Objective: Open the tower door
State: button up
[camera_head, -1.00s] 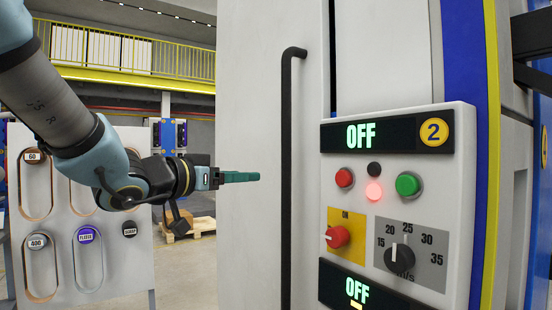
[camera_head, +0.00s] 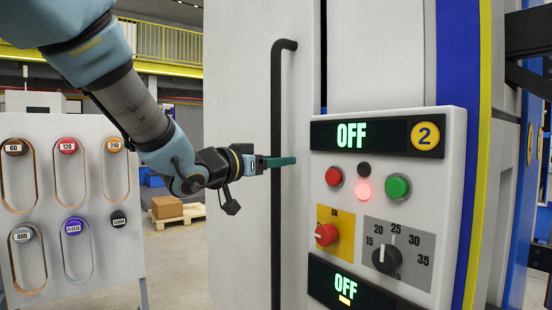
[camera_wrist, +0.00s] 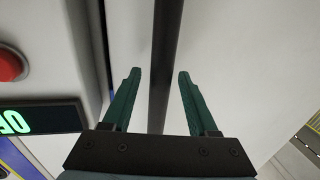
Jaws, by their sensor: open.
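The tower door (camera_head: 240,100) is a tall light-grey panel, standing closed next to the control panel in the head view. Its black vertical bar handle (camera_head: 277,110) runs down the door's right side. My gripper (camera_head: 294,161) reaches across the handle from the left, with green fingers. In the wrist view the handle (camera_wrist: 164,60) passes between the two fingers of my gripper (camera_wrist: 158,78). The fingers are open, with a gap on each side of the bar. The door surface (camera_wrist: 225,50) lies behind it.
A control panel (camera_head: 377,165) with OFF displays, buttons and knobs stands just right of the handle. A grey board (camera_head: 65,270) with labelled discs in slots is at left. A box (camera_head: 168,207) on a pallet sits behind on the floor.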

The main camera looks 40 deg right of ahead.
jog(key=shift+c, duration=0.2)
grip_shut()
dwell(0.3)
dwell(0.9)
